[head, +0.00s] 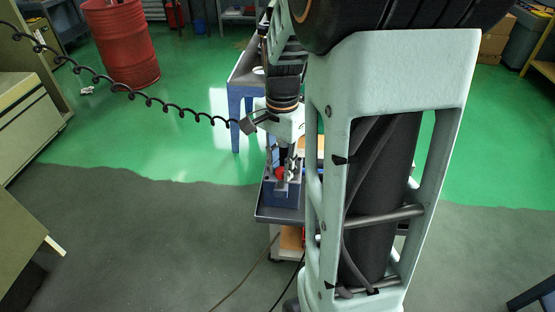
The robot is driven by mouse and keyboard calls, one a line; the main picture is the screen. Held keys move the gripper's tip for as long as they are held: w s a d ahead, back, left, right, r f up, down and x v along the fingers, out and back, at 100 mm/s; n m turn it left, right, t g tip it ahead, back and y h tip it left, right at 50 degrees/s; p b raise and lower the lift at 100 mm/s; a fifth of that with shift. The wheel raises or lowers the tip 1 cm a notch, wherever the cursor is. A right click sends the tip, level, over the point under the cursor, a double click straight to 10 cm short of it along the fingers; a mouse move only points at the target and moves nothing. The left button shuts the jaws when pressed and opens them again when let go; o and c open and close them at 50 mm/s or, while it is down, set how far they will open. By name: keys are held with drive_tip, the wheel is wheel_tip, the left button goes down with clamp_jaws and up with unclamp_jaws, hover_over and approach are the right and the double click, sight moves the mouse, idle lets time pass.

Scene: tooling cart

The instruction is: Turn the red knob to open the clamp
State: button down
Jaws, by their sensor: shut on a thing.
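The red knob (281,173) shows as a small red patch on a blue-grey clamp fixture (281,195) at the near left end of the cart. My gripper (284,167) reaches straight down over the fixture, its dark fingers at the knob. It is shut on the red knob. The fingers cover part of the knob, so its turn angle cannot be seen. The clamp's jaws are too small and too hidden to tell whether they are open.
The cart's dark tray edge (278,215) runs below the fixture. My own arm and column hide the cart's right side. A blue table (240,85) stands behind. A red drum (122,42) is at the back left. The floor at left is mostly clear.

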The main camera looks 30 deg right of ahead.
sight(281, 170)
drive_tip(key=shift+m, duration=1)
drive_tip(key=c, duration=1.7)
unclamp_jaws()
drive_tip(key=shift+r, duration=0.1)
wheel_tip(281, 170, up, 12)
drive_tip(key=shift+f, duration=0.1)
